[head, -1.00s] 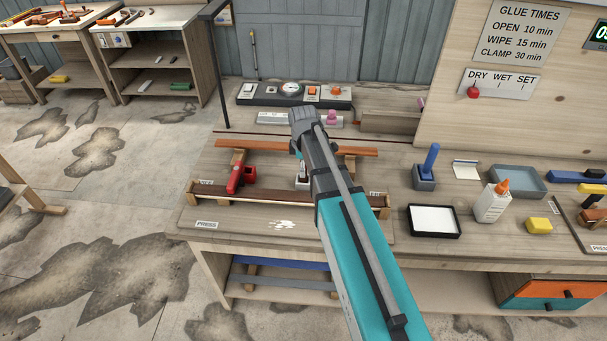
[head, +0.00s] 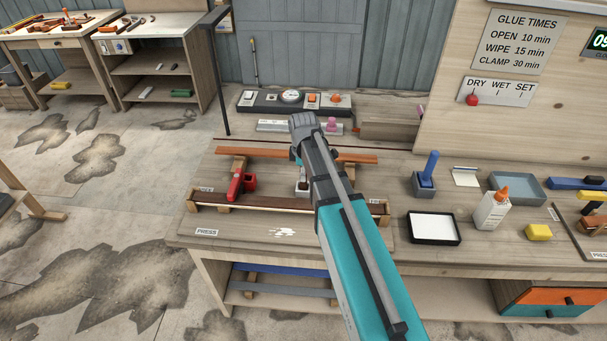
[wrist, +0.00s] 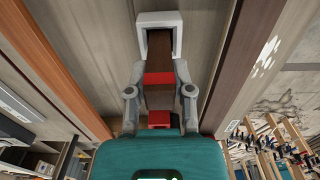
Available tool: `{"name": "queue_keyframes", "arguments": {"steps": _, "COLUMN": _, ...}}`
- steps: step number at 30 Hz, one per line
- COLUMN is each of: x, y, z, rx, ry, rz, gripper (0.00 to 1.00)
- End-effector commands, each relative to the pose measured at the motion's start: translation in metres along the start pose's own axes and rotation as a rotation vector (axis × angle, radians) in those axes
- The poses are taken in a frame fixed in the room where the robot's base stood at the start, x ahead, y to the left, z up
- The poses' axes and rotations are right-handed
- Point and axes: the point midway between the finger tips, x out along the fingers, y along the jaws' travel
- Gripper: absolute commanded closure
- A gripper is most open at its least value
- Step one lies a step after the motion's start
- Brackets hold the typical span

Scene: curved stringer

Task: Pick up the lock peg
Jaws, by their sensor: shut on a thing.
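My gripper (wrist: 160,74) is shut on a red piece (wrist: 158,79) in the wrist view, with one grey finger on each side of it. I cannot tell for certain whether this red piece is the lock peg. A pale U-shaped bracket (wrist: 144,42) is just beyond the fingertips, with a dark brown strip (wrist: 160,47) in its opening. More red (wrist: 158,118) shows nearer my palm. In the head view my arm hides most of the gripper; a small pale part (head: 302,188) shows beside it, between the two long wooden strips.
A red clamp (head: 238,186) stands left of my gripper on the press. An orange-brown strip (head: 345,155) lies behind and a dark strip (head: 270,203) in front. To the right are a blue-handled tool (head: 430,166), a white-filled tray (head: 433,225) and a glue bottle (head: 490,212).

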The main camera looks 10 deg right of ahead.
Motion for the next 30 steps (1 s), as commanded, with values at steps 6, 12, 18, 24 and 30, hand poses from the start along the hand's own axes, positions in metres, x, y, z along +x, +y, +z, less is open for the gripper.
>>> {"name": "queue_keyframes", "arguments": {"steps": 6, "x": -0.016, "y": 0.0, "z": 0.0, "rx": 0.0, "ry": 0.0, "rz": 0.0, "gripper": 1.0}}
{"name": "queue_keyframes", "arguments": {"steps": 12, "x": -0.037, "y": -0.006, "z": 0.001, "rx": 0.0, "ry": 0.0, "rz": 0.0, "gripper": 1.0}}
{"name": "queue_keyframes", "arguments": {"steps": 18, "x": -0.06, "y": -0.025, "z": 0.007, "rx": -0.001, "ry": 0.0, "rz": 0.0, "gripper": 1.0}}
{"name": "queue_keyframes", "arguments": {"steps": 24, "x": -0.084, "y": -0.044, "z": 0.012, "rx": -0.001, "ry": 0.0, "rz": 0.0, "gripper": 1.0}}
{"name": "queue_keyframes", "arguments": {"steps": 30, "x": -0.104, "y": -0.082, "z": 0.022, "rx": -0.001, "ry": 0.0, "rz": 0.0, "gripper": 1.0}}
